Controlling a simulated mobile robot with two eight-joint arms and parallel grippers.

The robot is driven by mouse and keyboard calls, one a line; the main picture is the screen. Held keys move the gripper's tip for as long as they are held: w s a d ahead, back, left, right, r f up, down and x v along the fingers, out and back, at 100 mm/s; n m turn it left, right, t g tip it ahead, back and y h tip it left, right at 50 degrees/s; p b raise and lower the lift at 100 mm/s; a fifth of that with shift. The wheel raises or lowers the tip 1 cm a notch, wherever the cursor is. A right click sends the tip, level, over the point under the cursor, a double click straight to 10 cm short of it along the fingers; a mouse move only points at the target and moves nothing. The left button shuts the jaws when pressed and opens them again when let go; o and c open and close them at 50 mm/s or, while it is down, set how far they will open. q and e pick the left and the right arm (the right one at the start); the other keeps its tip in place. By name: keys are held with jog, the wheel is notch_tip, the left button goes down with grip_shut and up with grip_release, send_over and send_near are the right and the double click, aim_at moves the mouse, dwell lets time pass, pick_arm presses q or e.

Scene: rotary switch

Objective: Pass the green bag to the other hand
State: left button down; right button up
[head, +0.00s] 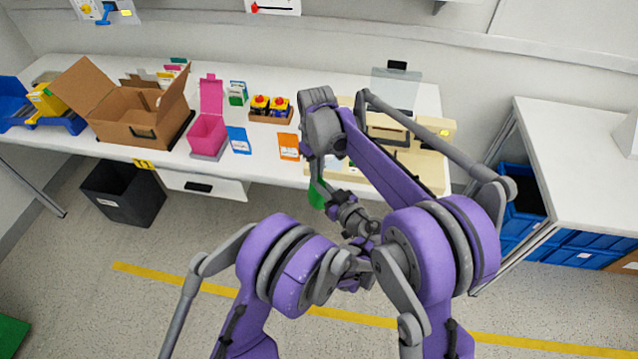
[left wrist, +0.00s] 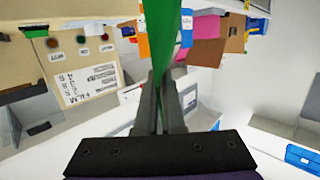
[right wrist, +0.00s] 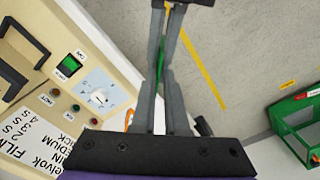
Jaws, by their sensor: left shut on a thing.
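The green bag (head: 316,194) hangs in front of the table edge, partly hidden by my arms. In the left wrist view my left gripper (left wrist: 164,80) is shut on the bag, which rises as a green strip (left wrist: 172,35) from between its fingers. In the right wrist view the bag is a thin, edge-on green strip (right wrist: 160,62) by the fingertips of my right gripper (right wrist: 162,72). These fingers are close together around the strip; whether they touch it cannot be told. Dark fingers from the opposite side reach towards them.
A beige machine (head: 440,170) with a rotary switch (right wrist: 98,97) stands close beside my right gripper. The white table (head: 215,165) also holds a cardboard box (head: 130,130), a pink bin (head: 207,135) and small packets. A black bin (head: 122,195) stands below.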

jog(key=o, duration=0.5)
jog(key=shift+a, duration=0.2)
jog(key=shift+c, duration=0.2)
jog(key=shift+d, duration=0.1)
notch_tip(320, 180, up, 12)
jog(key=f, duration=0.1)
jog(key=s+d+r+m+t, duration=0.1)
jog(key=s+d+r+m, duration=0.1)
jog(key=s+d, duration=0.35)
jog(key=s+d+f+m+t, duration=0.1)
jog(key=s+d+f, duration=0.2)
jog(key=s, duration=0.4)
jog(key=s+d+f+m+t, duration=0.2)
jog(key=s+d+f, duration=0.1)
jog(key=s, duration=0.5)
jog(key=s+d+f+m+t, duration=0.1)
jog(key=s+d+f+m, duration=0.1)
jog(key=s+d+f, duration=0.2)
jog(key=shift+s+f+t, duration=0.2)
jog(key=shift+s+f, duration=0.25)
jog(key=shift+s, duration=0.45)
jog(key=shift+s+f+t, duration=0.2)
jog(key=shift+s+f, duration=0.2)
jog(key=shift+s, duration=0.45)
